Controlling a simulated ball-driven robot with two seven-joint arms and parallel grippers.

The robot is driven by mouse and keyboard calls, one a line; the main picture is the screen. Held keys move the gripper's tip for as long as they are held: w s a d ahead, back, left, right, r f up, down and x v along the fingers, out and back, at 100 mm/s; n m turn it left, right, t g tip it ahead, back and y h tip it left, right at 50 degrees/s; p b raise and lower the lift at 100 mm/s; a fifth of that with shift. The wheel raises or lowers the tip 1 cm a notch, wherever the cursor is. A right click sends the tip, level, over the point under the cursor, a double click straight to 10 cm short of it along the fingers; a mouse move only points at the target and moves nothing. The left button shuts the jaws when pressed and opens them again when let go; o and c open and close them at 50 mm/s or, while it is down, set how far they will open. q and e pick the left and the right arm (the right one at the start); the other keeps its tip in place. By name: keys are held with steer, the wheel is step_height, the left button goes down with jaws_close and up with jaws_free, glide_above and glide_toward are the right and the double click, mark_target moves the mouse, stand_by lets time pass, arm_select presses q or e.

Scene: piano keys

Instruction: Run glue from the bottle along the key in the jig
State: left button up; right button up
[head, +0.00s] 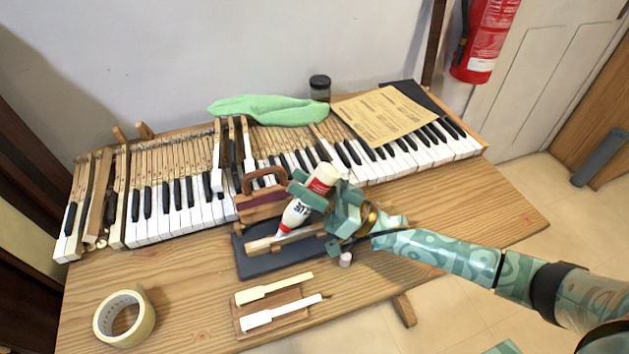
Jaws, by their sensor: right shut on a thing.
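My right gripper (315,192) is shut on the glue bottle (296,214), a white bottle with red and dark print. The bottle is tilted, its red tip pointing down and left, close above the wooden key (263,244) in the jig. I cannot tell if the tip touches the key. The jig (248,268) has a dark base on the table in front of the keyboard, with a wooden handled piece (262,198) behind it. My gripper and the bottle hide part of the jig's right side. My left gripper is not in view.
A tape roll (102,322) lies at the front left. Loose white keys (268,316) rest on a small wooden board at the front. The piano keyboard (160,230) spans the back, with a green cloth (266,108), a dark jar (320,84) and a paper sheet (384,116).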

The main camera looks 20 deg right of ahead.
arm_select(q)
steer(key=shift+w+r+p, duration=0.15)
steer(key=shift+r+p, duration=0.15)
arm_select(e)
steer(key=a, duration=0.6)
steer(key=shift+a, duration=0.2)
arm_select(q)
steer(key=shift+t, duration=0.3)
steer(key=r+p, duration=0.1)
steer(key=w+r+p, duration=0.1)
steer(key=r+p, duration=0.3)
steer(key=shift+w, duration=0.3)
arm_select(e)
step_height(320, 180, up, 6)
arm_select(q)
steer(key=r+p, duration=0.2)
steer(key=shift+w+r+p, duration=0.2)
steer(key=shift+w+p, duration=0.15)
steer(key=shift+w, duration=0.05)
arm_select(e)
step_height(320, 180, up, 3)
steer(key=shift+s, duration=0.1)
